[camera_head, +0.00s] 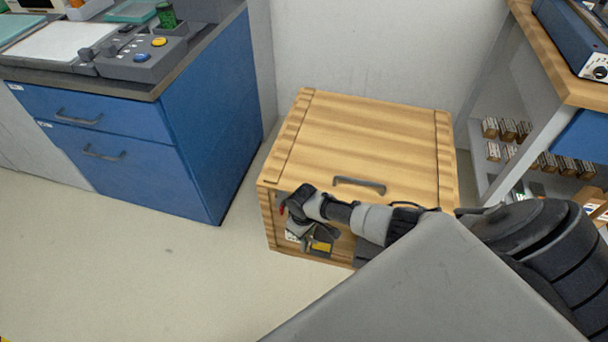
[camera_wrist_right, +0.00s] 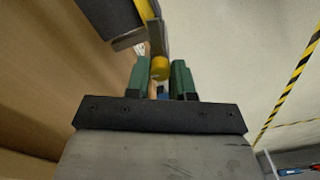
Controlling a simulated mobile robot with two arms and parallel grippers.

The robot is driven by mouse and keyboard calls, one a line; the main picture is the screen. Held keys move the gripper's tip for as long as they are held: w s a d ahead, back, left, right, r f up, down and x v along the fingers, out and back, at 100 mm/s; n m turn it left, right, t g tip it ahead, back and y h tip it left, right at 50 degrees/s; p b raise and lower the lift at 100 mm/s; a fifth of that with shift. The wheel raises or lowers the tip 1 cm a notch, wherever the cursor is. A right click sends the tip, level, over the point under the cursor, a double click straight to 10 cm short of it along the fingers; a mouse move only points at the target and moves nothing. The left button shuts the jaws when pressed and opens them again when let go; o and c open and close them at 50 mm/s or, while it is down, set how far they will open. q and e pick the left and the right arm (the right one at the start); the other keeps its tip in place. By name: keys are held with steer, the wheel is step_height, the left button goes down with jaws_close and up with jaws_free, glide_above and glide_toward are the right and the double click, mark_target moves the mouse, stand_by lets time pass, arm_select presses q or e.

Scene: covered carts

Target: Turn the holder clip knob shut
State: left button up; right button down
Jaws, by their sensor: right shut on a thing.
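The wooden covered cart (camera_head: 360,130) stands on the floor, its lid down. My right arm reaches across its front, and my right gripper (camera_head: 308,236) is low at the front left part of the cart. In the right wrist view, my right gripper (camera_wrist_right: 160,78) has its two green fingers on either side of a yellow knob (camera_wrist_right: 160,67) and is shut on it. The knob sits at the end of a grey bar beside a dark holder with a yellow stripe (camera_wrist_right: 120,18). In the head view the knob is not clear behind the gripper. My left gripper is not in view.
A dark handle (camera_head: 360,185) is on the cart lid. A blue cabinet (camera_head: 130,140) with a control box on top stands at the left. A shelf bench (camera_head: 490,110) stands at the right. The floor (camera_head: 150,250) in front is clear.

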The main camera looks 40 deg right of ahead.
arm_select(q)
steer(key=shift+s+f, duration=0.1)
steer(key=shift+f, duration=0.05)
arm_select(e)
steer(key=shift+n, duration=0.6)
steer(key=c, duration=1)
jaws_free()
steer(key=shift+r, duration=0.15)
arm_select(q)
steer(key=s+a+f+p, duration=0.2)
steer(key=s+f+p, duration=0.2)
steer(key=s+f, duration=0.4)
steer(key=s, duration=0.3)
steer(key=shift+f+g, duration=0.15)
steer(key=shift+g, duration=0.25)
arm_select(e)
step_height(320, 180, up, 10)
steer(key=shift+r, duration=0.25)
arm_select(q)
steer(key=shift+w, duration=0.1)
